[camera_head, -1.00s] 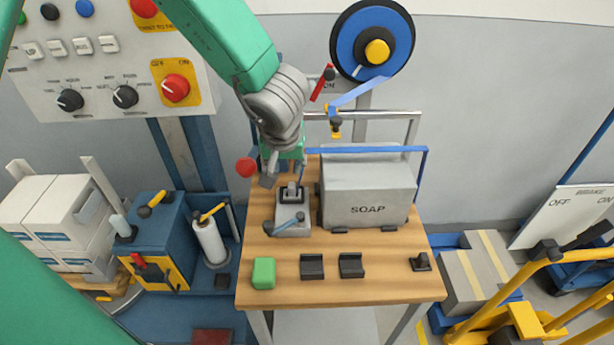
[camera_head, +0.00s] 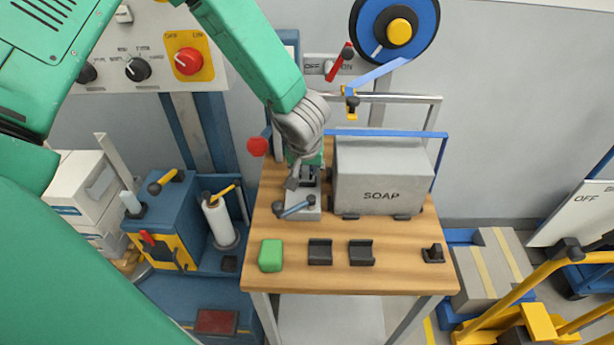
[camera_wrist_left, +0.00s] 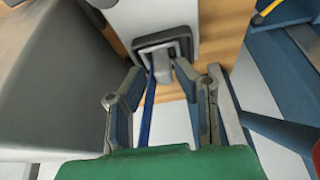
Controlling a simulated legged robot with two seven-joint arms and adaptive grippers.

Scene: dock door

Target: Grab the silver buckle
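The silver buckle (camera_wrist_left: 160,48) sits in a dark frame on a light grey block in the left wrist view. In the head view the grey block (camera_head: 298,208) stands on the wooden table, left of the SOAP box, and my gripper partly hides the buckle. My left gripper (camera_head: 296,178) is over the back of this block. In the left wrist view its two fingers (camera_wrist_left: 160,74) are apart with nothing held between them. The buckle lies just beyond the fingertips; I cannot tell whether they touch it. My right gripper is not in view.
The grey SOAP box (camera_head: 380,178) stands close to the right of the gripper. A green block (camera_head: 271,255) and black holders (camera_head: 320,251) line the front of the wooden table (camera_head: 350,282). A red ball (camera_head: 257,147) is left of the gripper.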

